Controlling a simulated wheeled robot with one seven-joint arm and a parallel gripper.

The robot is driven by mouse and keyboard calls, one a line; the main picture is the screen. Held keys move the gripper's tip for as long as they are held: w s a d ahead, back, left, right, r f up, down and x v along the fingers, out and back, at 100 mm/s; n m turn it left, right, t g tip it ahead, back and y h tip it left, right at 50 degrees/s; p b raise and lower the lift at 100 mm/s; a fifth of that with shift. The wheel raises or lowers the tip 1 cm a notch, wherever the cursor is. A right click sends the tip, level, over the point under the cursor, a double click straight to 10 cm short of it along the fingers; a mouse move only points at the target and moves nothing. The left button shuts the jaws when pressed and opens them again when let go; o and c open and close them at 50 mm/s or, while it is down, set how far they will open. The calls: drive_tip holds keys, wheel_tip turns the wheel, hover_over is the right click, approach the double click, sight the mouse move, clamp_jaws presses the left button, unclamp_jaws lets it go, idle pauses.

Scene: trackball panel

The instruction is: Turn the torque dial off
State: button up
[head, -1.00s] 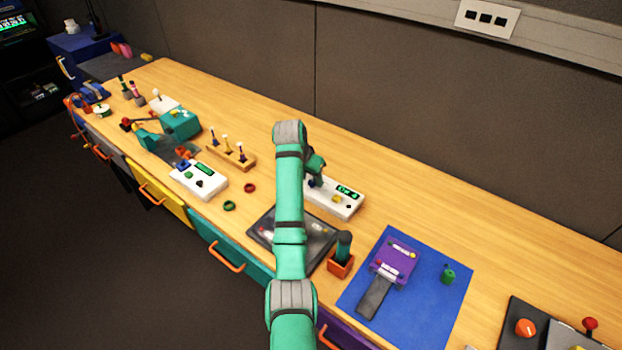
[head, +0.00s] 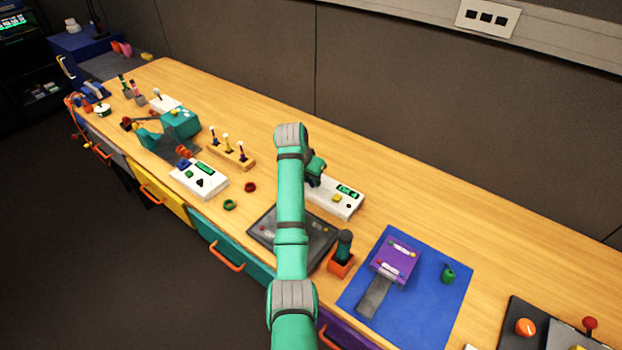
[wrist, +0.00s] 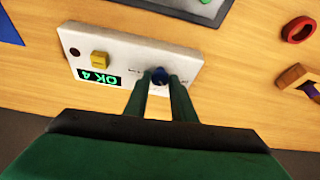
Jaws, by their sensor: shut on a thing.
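A white panel (wrist: 120,50) with a small blue dial (wrist: 159,74) lies below my gripper in the wrist view. My gripper (wrist: 160,88) is shut on this dial, with one green finger on each side, and the fingers hide much of it. Its label is too small to read. A green display (wrist: 99,78) on the panel reads "OK 4", upside down. In the head view, the panel (head: 348,207) sits right of my forearm, and my gripper (head: 313,182) is at its left end, partly hidden by the arm.
A yellow button (wrist: 100,59) and a dark red button (wrist: 75,53) are on the same panel. A dark tray (head: 262,228) lies in front of it. Another white panel (head: 208,186) stands to the left. The wood behind is clear.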

drive_tip(key=shift+d+n, duration=0.1)
drive_tip(key=shift+n, duration=0.3)
drive_tip(key=n, duration=0.1)
drive_tip(key=n+y, duration=0.1)
drive_tip(key=shift+s+d+n+t, duration=0.1)
drive_tip(key=shift+d+n+t, duration=0.05)
drive_tip(key=shift+n+t, duration=0.15)
drive_tip(key=shift+d+r+n+y, duration=0.1)
drive_tip(key=shift+n+y, duration=0.35)
drive_tip(key=shift+n, duration=0.65)
drive_tip(key=shift+d+n+y, duration=0.1)
drive_tip(key=shift+n+y, duration=0.35)
drive_tip(key=shift+n, duration=0.65)
drive_tip(key=o, duration=1.1)
drive_tip(key=shift+c, duration=0.2)
drive_tip(key=v, duration=1)
drive_tip(key=shift+r, duration=0.35)
drive_tip(key=shift+s, duration=0.15)
